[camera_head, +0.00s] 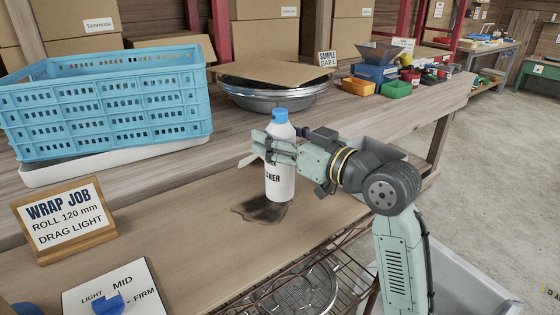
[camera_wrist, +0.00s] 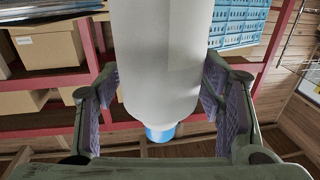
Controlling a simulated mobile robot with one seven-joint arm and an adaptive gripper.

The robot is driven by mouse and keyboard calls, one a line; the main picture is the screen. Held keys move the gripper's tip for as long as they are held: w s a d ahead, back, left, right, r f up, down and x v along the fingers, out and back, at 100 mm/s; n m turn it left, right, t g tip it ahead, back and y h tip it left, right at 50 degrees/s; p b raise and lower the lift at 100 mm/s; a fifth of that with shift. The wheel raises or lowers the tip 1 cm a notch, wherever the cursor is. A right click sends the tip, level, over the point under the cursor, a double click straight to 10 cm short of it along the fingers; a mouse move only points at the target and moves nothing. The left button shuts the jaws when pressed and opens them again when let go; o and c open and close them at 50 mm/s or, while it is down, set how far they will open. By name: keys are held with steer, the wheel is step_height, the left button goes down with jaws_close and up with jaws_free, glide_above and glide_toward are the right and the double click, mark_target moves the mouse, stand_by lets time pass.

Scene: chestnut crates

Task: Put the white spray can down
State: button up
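The white spray can (camera_head: 280,182) with a blue cap stands upright above the brown bench mat (camera_head: 190,225). Dark lettering ending in "NER" shows on its side. My gripper (camera_head: 270,150) reaches in from the right and is shut around the can's upper body. In the wrist view the can (camera_wrist: 158,60) sits between the two finger pads, its blue cap at the bottom of the picture. A dark shadow lies on the mat under and in front of the can; its base looks close to the mat, but I cannot tell the exact gap.
A blue crate (camera_head: 110,105) on a white tray (camera_head: 120,163) stands at the left. The "WRAP JOB" sign (camera_head: 65,218) and a dial card (camera_head: 112,290) are at the front left. A metal bowl (camera_head: 275,97) is behind. The mat between sign and can is clear.

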jaws_close()
stand_by(0.6)
